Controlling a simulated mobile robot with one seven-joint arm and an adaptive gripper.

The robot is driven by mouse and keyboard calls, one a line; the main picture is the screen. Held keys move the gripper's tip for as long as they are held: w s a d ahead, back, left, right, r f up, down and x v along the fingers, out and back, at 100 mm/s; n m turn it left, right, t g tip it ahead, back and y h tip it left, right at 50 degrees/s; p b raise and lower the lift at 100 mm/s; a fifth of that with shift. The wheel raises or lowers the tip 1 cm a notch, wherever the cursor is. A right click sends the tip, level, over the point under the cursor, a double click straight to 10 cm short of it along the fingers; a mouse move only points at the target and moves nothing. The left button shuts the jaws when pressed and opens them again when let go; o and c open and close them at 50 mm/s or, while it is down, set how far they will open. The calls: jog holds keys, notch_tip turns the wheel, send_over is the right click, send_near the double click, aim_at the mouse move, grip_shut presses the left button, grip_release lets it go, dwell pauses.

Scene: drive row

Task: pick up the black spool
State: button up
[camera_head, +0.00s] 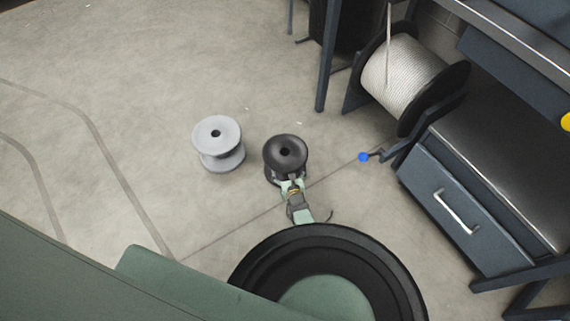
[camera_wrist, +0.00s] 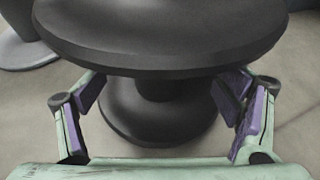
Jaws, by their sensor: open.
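The black spool (camera_head: 286,152) stands upright on the concrete floor in the head view, just beyond my gripper (camera_head: 292,184). In the wrist view the black spool (camera_wrist: 160,45) fills the upper middle, its wide top flange above a narrow core and a lower flange. My gripper also shows in the wrist view (camera_wrist: 160,95), open, with one purple-padded finger on each side of the spool's core, below the top flange. The fingers appear apart from the core. Part of the fingers' pads is hidden behind the top flange.
A light grey spool (camera_head: 219,143) stands close to the left of the black one. A large reel of white rope (camera_head: 400,75) and a blue drawer cabinet (camera_head: 462,205) stand at the right. The floor on the left is clear.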

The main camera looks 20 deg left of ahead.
aim_at(283, 154)
jog(key=shift+w+a+f, duration=0.25)
jog(key=shift+w, duration=0.2)
jog(key=b+x, duration=0.4)
jog(key=shift+s+f+b, duration=0.1)
jog(key=shift+b, duration=0.25)
jog(key=shift+w+a+f+b, duration=0.1)
jog(key=shift+w+a+b, duration=0.3)
jog(key=shift+w+b, duration=0.25)
jog(key=shift+c, duration=0.2)
jog(key=c, duration=1.6)
